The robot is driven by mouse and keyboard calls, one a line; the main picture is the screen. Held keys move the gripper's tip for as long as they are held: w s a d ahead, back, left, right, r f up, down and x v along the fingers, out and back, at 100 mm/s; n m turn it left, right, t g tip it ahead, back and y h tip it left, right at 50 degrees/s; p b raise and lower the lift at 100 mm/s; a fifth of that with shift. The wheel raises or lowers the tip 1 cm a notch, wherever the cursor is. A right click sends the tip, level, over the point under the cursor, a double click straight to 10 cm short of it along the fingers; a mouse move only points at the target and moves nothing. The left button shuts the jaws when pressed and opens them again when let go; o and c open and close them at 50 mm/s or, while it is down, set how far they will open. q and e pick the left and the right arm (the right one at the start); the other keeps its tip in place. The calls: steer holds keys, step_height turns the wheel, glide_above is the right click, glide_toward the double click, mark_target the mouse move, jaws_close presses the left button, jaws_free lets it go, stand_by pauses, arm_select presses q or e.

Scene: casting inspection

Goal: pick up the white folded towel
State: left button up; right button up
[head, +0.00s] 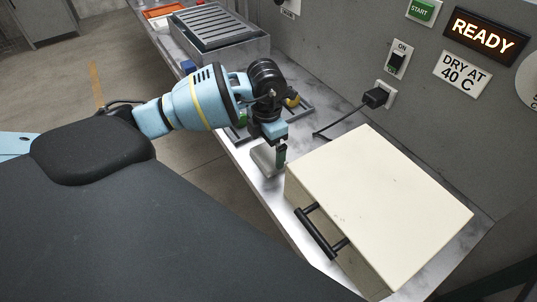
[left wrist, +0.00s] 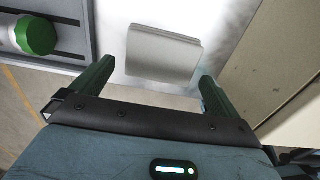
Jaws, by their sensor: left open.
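The white folded towel (head: 262,160) lies on the marble-look bench top, partly hidden behind my left gripper in the head view. In the left wrist view the towel (left wrist: 163,52) shows as a pale grey-white folded stack. My left gripper (head: 281,152) points down over the bench close to the towel. In the left wrist view its two dark green fingers (left wrist: 157,76) are apart, one on each side of the towel's near edge, with nothing held. I cannot tell whether they touch the bench. My right gripper is not in view.
A cream box (head: 385,200) with a black handle stands right of the towel. A rack with a green-capped item (left wrist: 36,35) is on the other side. A grey slatted tray (head: 215,28) and an orange bin (head: 163,10) stand farther back. A black plug and cable (head: 375,97) hang by the wall.

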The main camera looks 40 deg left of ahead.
mark_target(269, 154)
arm_select(q)
steer(key=shift+w+d+f, duration=0.1)
steer(key=shift+w+f, duration=0.1)
steer(key=shift+f, duration=1.65)
steer(key=shift+c, duration=0.4)
steer(key=c, duration=0.6)
steer(key=shift+r, duration=5.05)
